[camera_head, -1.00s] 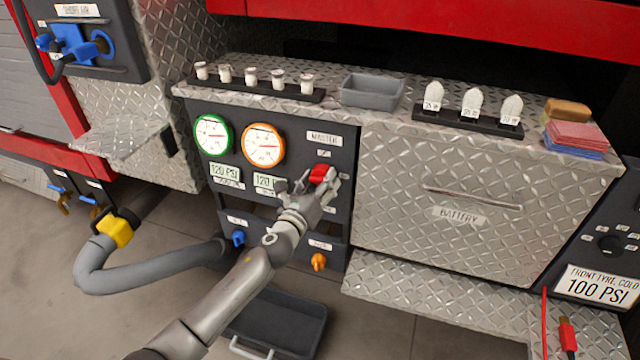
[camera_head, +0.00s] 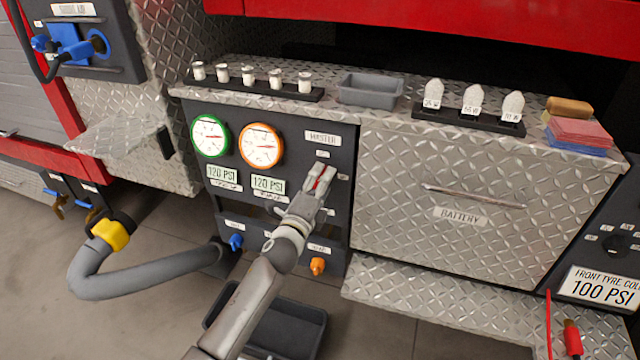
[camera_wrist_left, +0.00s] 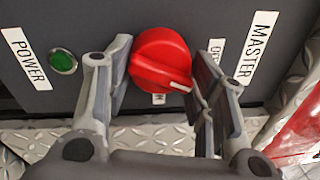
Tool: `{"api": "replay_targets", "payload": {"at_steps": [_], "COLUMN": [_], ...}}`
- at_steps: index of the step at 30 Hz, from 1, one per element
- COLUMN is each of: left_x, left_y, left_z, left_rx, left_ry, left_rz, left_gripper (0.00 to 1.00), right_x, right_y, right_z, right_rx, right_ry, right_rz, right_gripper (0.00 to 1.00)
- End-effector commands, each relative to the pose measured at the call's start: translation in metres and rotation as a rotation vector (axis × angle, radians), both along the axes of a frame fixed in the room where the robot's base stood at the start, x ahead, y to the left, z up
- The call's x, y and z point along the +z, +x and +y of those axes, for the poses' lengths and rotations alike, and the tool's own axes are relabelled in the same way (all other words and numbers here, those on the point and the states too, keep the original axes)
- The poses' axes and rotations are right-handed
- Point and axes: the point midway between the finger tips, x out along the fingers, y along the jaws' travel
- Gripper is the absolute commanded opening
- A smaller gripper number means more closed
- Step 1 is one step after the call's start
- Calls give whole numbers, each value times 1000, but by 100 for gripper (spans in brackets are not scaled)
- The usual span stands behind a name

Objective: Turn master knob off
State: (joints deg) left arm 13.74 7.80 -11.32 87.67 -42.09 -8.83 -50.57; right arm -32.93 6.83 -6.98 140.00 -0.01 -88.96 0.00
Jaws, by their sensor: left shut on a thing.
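The red master knob (camera_wrist_left: 160,60) sits on the dark panel under the MASTER label (camera_head: 323,138). My left gripper (camera_head: 319,180) is at the knob and mostly covers it in the head view; only a strip of red shows. In the left wrist view the gripper (camera_wrist_left: 160,80) has one finger on each side of the knob, shut on it. The knob's white mark points to the lower right there, between the OFF label (camera_wrist_left: 216,50) and a small label below the knob that is mostly hidden. My right gripper is not in view.
A green power light (camera_wrist_left: 63,62) is beside the knob in the wrist view. Two gauges (camera_head: 261,145) are left of it on the panel. An orange valve (camera_head: 317,266) and a blue valve (camera_head: 236,242) are below. The BATTERY drawer (camera_head: 480,190) is to the right.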

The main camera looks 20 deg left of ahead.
Motion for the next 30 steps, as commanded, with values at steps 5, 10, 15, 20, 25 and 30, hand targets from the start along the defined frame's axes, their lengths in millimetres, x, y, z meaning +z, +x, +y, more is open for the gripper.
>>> {"api": "replay_targets", "payload": {"at_steps": [5,10,15,20,25,30], "left_x": [-4,-4,-4,-4,-4,-5], "left_y": [-1,-1,-1,-1,-1,-1], "left_z": [1,1,0,0,0,0], "left_rx": [5,6,4,5,4,5], "left_ry": [-161,-290,-387,-447,-478,-488], "left_rz": [15,21,24,27,29,31], "left_gripper": [26,26,26,26,26,26], "right_x": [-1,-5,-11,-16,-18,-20], "right_y": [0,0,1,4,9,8], "right_z": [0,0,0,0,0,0], "right_rx": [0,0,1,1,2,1], "right_ry": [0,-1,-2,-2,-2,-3], "right_rz": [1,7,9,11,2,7], "right_gripper": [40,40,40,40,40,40]}}
